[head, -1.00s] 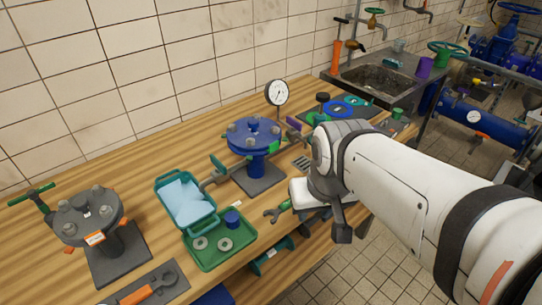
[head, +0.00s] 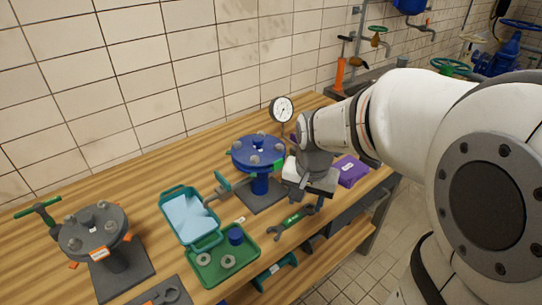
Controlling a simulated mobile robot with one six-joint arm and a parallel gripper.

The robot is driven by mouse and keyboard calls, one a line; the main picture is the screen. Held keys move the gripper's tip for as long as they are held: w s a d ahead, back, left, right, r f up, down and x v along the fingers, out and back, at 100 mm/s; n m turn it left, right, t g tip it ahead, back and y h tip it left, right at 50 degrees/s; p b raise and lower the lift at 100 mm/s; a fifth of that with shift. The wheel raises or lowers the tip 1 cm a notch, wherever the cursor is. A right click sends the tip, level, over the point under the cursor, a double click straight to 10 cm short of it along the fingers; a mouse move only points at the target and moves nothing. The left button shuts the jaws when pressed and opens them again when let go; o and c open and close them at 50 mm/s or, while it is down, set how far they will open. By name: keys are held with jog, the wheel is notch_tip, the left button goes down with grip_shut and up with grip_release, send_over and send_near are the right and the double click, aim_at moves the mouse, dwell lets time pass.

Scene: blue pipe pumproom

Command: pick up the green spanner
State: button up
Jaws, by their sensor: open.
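The green spanner (head: 291,220) lies on the wooden bench near its front edge, to the right of the green tray. Its grey open jaw points to the lower left, and its green handle runs up to the right. The far end of the handle is close to or behind my gripper's finger, so I cannot tell if they touch. My gripper (head: 302,199) is open, pointing down just above and behind the right part of the spanner. It holds nothing.
A blue flange on a stand (head: 258,155) rises close left of my gripper. A green tray (head: 215,278) with rings and a blue cup, and a teal box (head: 180,197), lie left. A purple box (head: 351,170) is right. A gauge (head: 283,108) stands behind.

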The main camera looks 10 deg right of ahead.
aim_at(293, 218)
jog(key=w+f+m, duration=0.2)
jog(key=w+f, duration=0.1)
jog(key=w+f+m+g, duration=0.1)
jog(key=w+f+m, duration=0.1)
jog(key=w+f, duration=0.1)
jog(key=w+f+m+p, duration=0.1)
jog(key=w+f+m, duration=0.1)
jog(key=w+f, duration=0.1)
jog(key=shift+w+d+f+g, duration=0.15)
jog(key=shift+w+d+g, duration=0.15)
jog(key=shift+w, duration=0.15)
jog(key=shift+w+f, duration=0.1)
jog(key=shift+f, duration=0.5)
jog(key=f, duration=0.2)
jog(key=f+p, duration=0.1)
jog(key=f, duration=0.4)
jog(key=shift+s+a+p, duration=0.25)
jog(key=shift+s+p, duration=0.05)
jog(key=shift+s, duration=0.05)
grip_shut()
